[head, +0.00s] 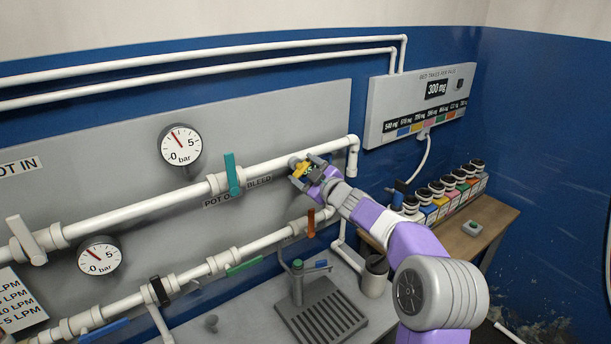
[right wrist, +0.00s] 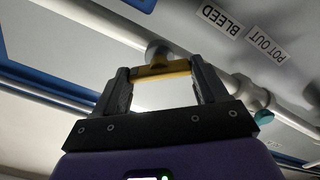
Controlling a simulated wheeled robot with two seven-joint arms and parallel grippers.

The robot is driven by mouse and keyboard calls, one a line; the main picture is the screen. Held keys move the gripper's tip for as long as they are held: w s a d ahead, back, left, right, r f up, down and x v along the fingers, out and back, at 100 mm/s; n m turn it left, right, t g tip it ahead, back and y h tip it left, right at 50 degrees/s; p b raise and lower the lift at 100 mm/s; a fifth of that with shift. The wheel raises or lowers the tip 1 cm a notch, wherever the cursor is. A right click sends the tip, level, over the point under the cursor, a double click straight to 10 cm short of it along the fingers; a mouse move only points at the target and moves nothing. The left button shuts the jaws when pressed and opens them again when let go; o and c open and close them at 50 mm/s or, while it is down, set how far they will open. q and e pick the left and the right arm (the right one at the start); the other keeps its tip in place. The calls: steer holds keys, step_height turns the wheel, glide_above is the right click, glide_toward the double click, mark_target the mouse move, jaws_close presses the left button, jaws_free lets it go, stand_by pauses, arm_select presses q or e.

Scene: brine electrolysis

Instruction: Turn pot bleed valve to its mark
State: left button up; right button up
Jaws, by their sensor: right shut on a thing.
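The yellow handle of the pot bleed valve (head: 301,170) is on the upper white pipe, right of the BLEED label. My right gripper (head: 305,172) is shut on it. In the right wrist view the yellow handle (right wrist: 163,70) lies crosswise between the two fingers of my right gripper (right wrist: 160,82), in front of a round grey valve body (right wrist: 158,50). The BLEED label (right wrist: 221,20) shows there upside down. I cannot make out a mark by the valve. My left gripper is not in view.
A teal lever (head: 232,174) stands left on the same pipe, near the POT OUT label. An orange lever (head: 311,222) and a green lever (head: 244,266) are on the pipe below. A wooden table (head: 490,218) with several colour-labelled jars stands at the right. A drain grid (head: 322,312) lies below.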

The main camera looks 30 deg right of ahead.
steer(key=n+b, duration=0.1)
steer(key=n, duration=0.1)
steer(key=n+b, duration=0.1)
steer(key=n, duration=0.2)
steer(key=shift+f+n, duration=0.2)
steer(key=shift+n, duration=0.1)
steer(key=shift+n+b, duration=1.2)
steer(key=shift+n, duration=1.1)
steer(key=o, duration=1.1)
steer(key=shift+c, duration=0.2)
steer(key=s+b, duration=0.1)
steer(key=s, duration=0.6)
steer(key=shift+s+d, duration=0.25)
steer(key=shift+s, duration=0.1)
